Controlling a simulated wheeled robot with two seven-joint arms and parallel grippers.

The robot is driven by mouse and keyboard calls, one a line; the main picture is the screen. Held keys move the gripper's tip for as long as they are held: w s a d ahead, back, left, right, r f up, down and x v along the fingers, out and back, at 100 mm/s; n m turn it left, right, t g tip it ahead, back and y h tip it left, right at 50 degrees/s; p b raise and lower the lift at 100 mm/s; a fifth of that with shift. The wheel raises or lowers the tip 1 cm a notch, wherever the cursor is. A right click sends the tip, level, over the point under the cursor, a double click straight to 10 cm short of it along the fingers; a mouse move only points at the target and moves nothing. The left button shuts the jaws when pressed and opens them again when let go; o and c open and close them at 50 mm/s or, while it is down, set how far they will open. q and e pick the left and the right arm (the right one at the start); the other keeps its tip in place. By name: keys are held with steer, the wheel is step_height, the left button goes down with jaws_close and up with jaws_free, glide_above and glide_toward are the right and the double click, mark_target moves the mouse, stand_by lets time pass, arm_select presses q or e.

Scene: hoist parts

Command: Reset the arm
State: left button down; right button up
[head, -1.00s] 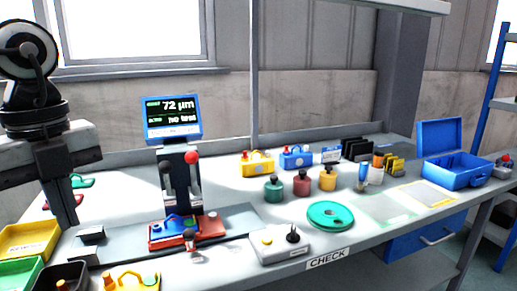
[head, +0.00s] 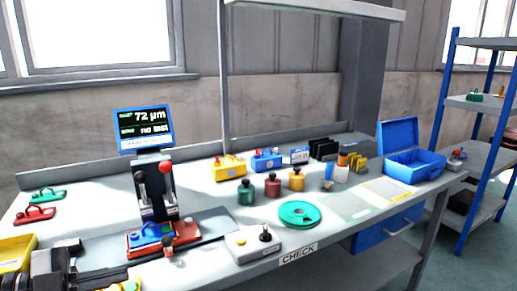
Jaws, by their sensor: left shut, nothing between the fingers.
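My left gripper (head: 62,262) is in the lower left corner of the head view, low over the left front of the bench. Its fingers are shut with nothing between them. It is close to the yellow tray (head: 14,256) and left of the test stand (head: 155,190). Most of my left arm is outside the picture. My right gripper is not in view. The test stand has a blue-framed display (head: 145,130) reading 72 µm, and a red and blue part (head: 150,236) sits at its foot.
A grey button box (head: 252,245), a green ring (head: 298,214) and several small bottles are on the bench (head: 215,265). A blue open case (head: 412,165) stands at the right. A blue-framed shelf (head: 443,100) is beyond it.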

arm_select(q)
steer(key=s+d+f+n+t+y+p, duration=0.25)
steer(key=f+n+t+y, duration=0.45)
steer(key=f+n, duration=0.6)
steer(key=s+d+f+n+g+y, duration=0.2)
steer(key=s+d+f+n+g, duration=0.1)
steer(key=s+d+f+g, duration=0.2)
steer(key=s+d+f, duration=0.2)
steer(key=s+d, duration=0.1)
steer(key=shift+d+f+n+y, duration=0.25)
steer(key=shift+d+n+y, duration=0.05)
steer(key=shift+n+y, duration=0.1)
steer(key=c, duration=2.1)
jaws_free()
steer(key=shift+c, duration=0.2)
